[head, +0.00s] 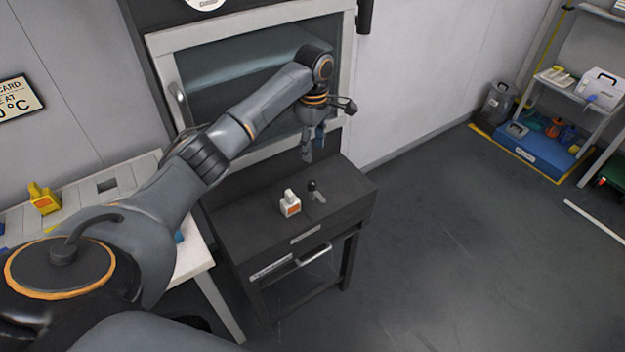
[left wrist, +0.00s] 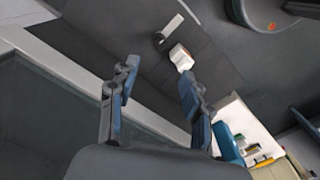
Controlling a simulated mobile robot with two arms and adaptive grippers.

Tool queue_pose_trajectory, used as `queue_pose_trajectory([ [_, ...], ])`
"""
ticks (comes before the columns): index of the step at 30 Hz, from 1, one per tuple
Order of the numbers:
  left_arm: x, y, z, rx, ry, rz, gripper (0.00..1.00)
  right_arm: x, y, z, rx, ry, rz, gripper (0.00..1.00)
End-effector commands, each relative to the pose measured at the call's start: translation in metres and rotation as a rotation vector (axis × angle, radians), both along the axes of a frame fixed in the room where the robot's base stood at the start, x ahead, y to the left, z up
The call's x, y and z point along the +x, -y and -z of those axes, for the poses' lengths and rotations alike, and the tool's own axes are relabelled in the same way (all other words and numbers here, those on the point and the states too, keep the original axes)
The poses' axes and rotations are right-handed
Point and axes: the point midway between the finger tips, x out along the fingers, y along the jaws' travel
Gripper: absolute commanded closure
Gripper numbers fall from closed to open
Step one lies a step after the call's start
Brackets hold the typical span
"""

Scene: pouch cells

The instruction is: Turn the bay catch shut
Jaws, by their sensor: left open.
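A small black knob (head: 313,185) stands beside a short light-grey strip (head: 320,197) on top of a dark cabinet (head: 347,200); it looks like the bay catch, though it is too small to be sure. The knob (left wrist: 159,39) and strip (left wrist: 171,27) also show in the left wrist view. My left gripper (head: 313,150) hangs above the back of the cabinet top, apart from the knob. In the left wrist view its fingers (left wrist: 159,77) are spread with nothing between them. My right gripper is not in view.
A white box with an orange label (head: 290,205) stands left of the knob, close to it. A framed glass door (head: 240,75) rises behind the cabinet. A white bench (head: 200,250) stands at left. The floor at right is clear up to the shelves (head: 575,85).

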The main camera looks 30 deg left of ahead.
Motion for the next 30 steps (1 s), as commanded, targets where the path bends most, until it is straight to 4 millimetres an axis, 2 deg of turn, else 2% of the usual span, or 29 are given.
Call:
queue_pose_trajectory([
  [2,0.001,-0.003,-0.004,-0.002,-0.004,-0.026,0.51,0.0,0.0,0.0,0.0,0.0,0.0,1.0],
  [5,0.0,-0.004,0.002,-0.003,-0.006,-0.033,0.51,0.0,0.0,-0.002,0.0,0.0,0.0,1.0],
  [8,0.0,-0.003,0.017,-0.002,-0.007,-0.031,0.51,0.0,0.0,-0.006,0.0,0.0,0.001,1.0],
  [21,0.0,-0.003,0.106,-0.002,-0.005,-0.03,0.51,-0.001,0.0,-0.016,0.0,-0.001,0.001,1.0],
  [25,0.001,-0.003,0.123,-0.003,-0.004,-0.029,0.51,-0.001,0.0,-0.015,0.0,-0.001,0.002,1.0],
  [30,0.001,-0.003,0.131,-0.002,-0.001,-0.028,0.51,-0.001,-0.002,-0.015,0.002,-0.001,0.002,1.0],
])
